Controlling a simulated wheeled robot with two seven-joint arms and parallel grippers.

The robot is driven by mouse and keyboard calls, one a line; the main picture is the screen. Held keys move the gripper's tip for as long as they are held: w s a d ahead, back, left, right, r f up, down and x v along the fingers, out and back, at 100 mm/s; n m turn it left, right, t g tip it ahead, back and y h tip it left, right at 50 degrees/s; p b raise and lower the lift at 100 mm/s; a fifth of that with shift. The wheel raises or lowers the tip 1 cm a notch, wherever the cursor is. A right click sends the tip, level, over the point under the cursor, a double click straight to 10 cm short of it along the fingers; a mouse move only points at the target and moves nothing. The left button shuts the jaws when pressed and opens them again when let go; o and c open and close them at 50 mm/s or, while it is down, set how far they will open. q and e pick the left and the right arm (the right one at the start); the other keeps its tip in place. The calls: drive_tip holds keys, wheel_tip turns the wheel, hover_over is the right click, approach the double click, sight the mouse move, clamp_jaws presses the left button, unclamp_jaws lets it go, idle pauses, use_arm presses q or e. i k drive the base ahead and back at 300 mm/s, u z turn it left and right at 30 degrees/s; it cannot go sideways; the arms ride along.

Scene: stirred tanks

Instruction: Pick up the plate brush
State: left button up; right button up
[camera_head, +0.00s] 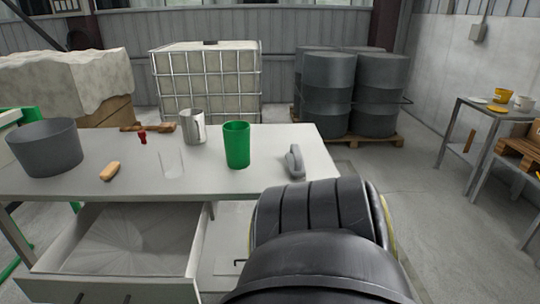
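On the white worktable (225,183) a grey object with a raised loop handle (295,162) stands near the right end; it looks like a hand brush. A small tan, rounded oblong piece (110,171) lies at the front left of the tabletop. I cannot tell for sure which of these is the plate brush, and no bristles are clear. A large black link of my arm fills the lower middle right, in front of the table's right end. Neither of my grippers shows in the view.
The table also holds a grey tub (46,150), a small red item (142,137), a clear glass (171,163), a metal jug (192,127) and a green cup (237,146). A drawer (130,245) stands open below.

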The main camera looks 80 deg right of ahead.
sight(295, 158)
drive_tip(key=z, duration=1.95)
